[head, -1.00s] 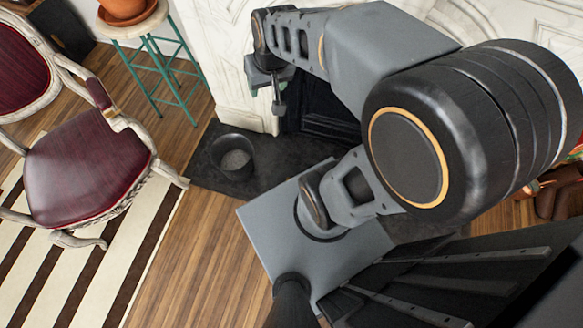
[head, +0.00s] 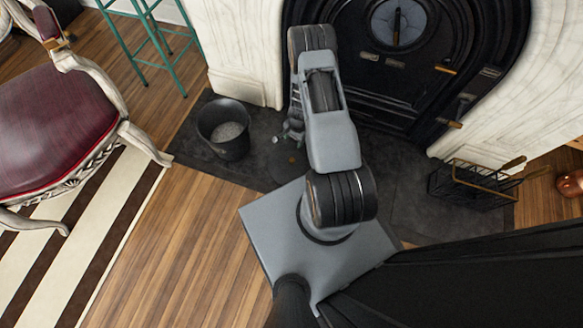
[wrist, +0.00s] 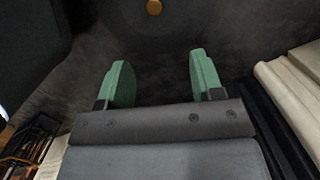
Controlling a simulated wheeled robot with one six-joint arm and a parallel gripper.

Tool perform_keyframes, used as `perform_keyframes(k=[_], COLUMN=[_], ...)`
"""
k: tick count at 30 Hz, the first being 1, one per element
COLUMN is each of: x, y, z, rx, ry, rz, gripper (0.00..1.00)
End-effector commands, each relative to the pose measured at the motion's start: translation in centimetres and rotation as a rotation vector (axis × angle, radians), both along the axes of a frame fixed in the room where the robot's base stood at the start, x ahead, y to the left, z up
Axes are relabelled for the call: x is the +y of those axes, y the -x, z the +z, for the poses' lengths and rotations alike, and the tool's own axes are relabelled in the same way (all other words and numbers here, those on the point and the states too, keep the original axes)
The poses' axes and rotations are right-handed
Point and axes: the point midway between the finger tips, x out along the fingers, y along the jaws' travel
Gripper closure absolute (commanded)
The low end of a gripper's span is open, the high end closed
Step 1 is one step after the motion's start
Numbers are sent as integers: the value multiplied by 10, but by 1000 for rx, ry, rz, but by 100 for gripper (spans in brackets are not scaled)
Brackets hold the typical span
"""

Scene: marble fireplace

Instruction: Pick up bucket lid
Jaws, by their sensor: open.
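The bucket lid (head: 262,170) looks like a dark round disc lying on the dark hearth slab, right of the bucket. It has a small orange-brown knob (head: 291,160). In the wrist view the knob (wrist: 154,6) is at the top edge, and the dark lid around it is hard to tell from the slab. My gripper (head: 292,132) is over the hearth, close to the lid. Its green fingers are apart with nothing between them in the wrist view (wrist: 158,78). The knob lies beyond the fingertips. My arm hides part of the lid in the head view.
A dark bucket (head: 225,140) with grey contents stands left of the lid. The black fireplace (head: 375,95) and white marble surround (head: 245,50) rise behind. A black wire basket (head: 475,185) stands at right. An armchair (head: 60,125) and green-legged stool (head: 150,45) are at left.

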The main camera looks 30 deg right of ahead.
Motion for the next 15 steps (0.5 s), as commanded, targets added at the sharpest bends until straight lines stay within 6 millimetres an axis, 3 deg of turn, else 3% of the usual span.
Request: perform_keyframes(k=[1, 6, 15], x=[-1, 1, 6], y=[4, 11, 14], z=[-16, -51, -100], rx=[8, 20, 19], ry=[1, 3, 4], rz=[-14, -35, -35], gripper=[40, 40, 40])
